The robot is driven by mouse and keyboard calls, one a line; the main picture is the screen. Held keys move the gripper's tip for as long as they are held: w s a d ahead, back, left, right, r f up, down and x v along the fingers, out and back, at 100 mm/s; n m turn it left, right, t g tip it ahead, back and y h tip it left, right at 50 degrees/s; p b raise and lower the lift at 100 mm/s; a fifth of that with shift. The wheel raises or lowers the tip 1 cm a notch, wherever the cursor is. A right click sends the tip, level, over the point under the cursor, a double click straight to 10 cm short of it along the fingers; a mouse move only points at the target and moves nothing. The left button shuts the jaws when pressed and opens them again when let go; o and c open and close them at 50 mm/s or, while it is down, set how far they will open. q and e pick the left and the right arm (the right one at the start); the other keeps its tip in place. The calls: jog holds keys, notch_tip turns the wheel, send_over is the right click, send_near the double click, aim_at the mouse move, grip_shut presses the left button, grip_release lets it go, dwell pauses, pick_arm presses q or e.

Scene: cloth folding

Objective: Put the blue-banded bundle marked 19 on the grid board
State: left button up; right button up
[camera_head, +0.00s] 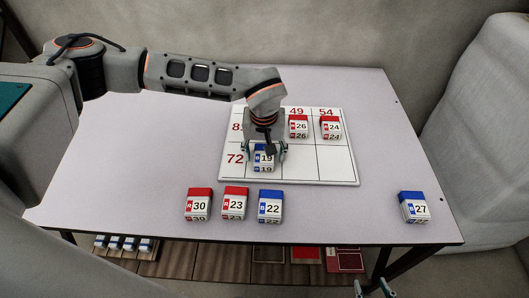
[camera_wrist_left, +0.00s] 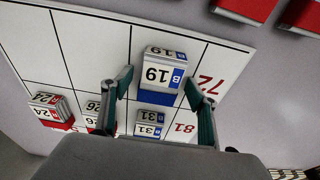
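The blue-banded bundle marked 19 (camera_head: 264,157) sits on the grid board (camera_head: 330,182), in the cell beside the red 72. It also shows in the left wrist view (camera_wrist_left: 160,77), label up, with its blue band visible. My left gripper (camera_head: 265,153) is over it with one finger on each side. In the left wrist view the fingers (camera_wrist_left: 160,80) stand apart, with a visible gap on one side of the bundle. My right gripper (camera_head: 373,288) shows only in part at the bottom edge of the head view, its fingers apart and empty.
Bundles 26 (camera_head: 299,127) and 24 (camera_head: 331,128) stand on the board; bundle 31 (camera_wrist_left: 149,123) is beside the 81. Bundles 30 (camera_head: 198,204), 23 (camera_head: 235,203) and 22 (camera_head: 270,206) line the front; 27 (camera_head: 414,207) is at right. The table's right back is clear.

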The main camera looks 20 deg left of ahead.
aim_at(264, 159)
pick_arm(q)
jog(key=shift+r, duration=0.1)
jog(key=shift+r, duration=0.3)
notch_tip(264, 159, up, 11)
jog(key=s+p, duration=0.1)
jog(key=shift+s+d+r+p, duration=0.2)
jog(key=shift+s+d+p, duration=0.05)
jog(key=shift+s+p, duration=0.1)
